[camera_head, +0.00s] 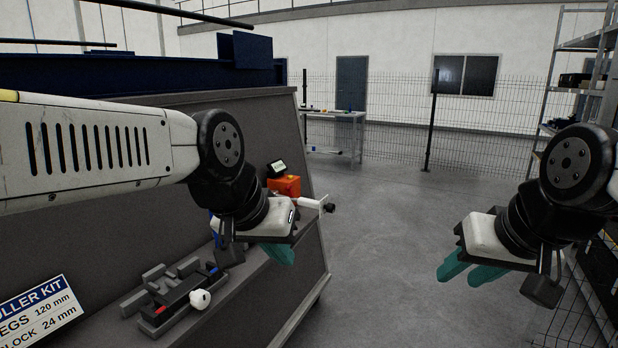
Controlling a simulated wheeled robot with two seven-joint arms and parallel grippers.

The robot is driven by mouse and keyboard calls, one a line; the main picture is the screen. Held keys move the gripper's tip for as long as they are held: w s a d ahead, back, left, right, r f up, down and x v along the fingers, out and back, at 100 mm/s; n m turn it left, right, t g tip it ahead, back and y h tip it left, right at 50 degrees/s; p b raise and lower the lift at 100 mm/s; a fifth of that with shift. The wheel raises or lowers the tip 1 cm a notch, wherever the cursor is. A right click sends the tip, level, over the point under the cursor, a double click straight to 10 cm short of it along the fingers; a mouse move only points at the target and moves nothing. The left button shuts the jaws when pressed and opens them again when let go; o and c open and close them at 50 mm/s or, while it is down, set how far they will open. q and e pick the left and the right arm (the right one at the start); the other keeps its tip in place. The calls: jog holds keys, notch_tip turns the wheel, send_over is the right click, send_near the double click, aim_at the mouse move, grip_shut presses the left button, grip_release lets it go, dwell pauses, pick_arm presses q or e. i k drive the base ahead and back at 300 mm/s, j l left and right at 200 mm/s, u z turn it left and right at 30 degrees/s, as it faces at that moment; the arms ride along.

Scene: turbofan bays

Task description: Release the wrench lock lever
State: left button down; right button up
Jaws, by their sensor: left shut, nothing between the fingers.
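An orange unit (285,186) with a small dark display (277,169) stands at the bench's right end. A white bar (309,202) with a black knob (329,207) sticks out to the right beside it; I cannot tell whether this is the wrench lock lever. My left gripper (279,256) is shut and empty, fingers pointing down, in front of the bench below the orange unit. Its wrist hides part of the unit and bar. My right gripper (471,271) is open and empty over the floor at the right, its teal fingers apart.
A grey fixture (155,277) with red and blue parts and a white ball knob (200,298) sits on the bench ledge, left of my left gripper. A kit sign (38,312) is at lower left. Shelving (548,110) stands at the right. The middle floor is clear.

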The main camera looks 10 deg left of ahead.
aim_at(288, 187)
jog(key=i+l, duration=0.2)
jog(key=i, duration=0.3)
jog(key=i+l, duration=0.15)
jog(key=i, duration=0.4)
jog(key=i+j+u, duration=0.1)
jog(key=i+j, duration=0.6)
